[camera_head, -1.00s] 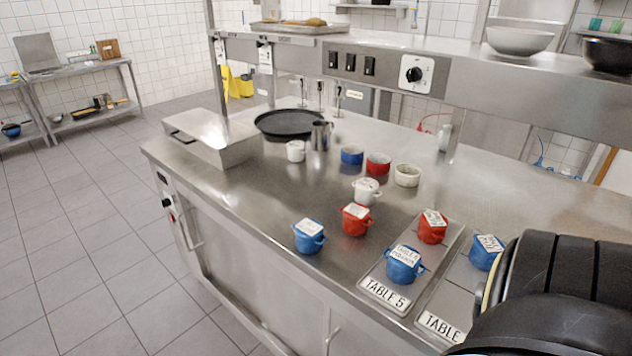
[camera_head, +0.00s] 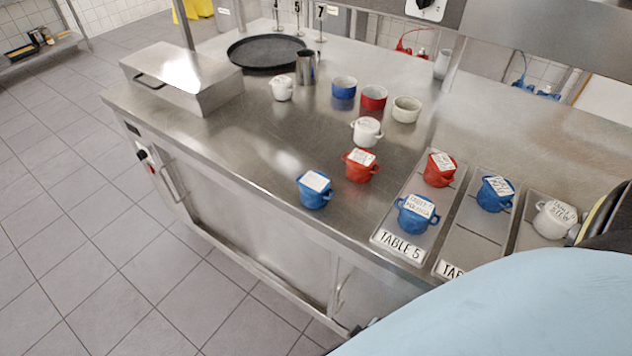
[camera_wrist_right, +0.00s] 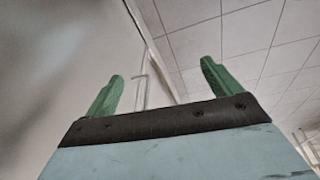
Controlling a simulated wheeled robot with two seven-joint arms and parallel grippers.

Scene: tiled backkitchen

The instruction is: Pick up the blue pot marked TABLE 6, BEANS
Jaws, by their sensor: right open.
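Three blue pots with white lids stand on the steel counter. One blue pot (camera_head: 315,191) stands on bare steel left of the trays. Another blue pot (camera_head: 416,215) is on the TABLE 5 tray (camera_head: 402,245); its lid text seems to start with TABLE 5. A third blue pot (camera_head: 494,195) stands on the tray beside it (camera_head: 470,228), whose plate is partly hidden by my arm. I cannot read TABLE 6 or BEANS on any lid. My left gripper is not in view.
Red pots (camera_head: 360,166) (camera_head: 439,170) and white pots (camera_head: 367,131) (camera_head: 555,219) stand nearby. Behind are small bowls (camera_head: 373,97), a steel jug (camera_head: 306,68), a black round tray (camera_head: 265,53) and a steel box (camera_head: 185,78). My light-blue arm covers the lower right.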

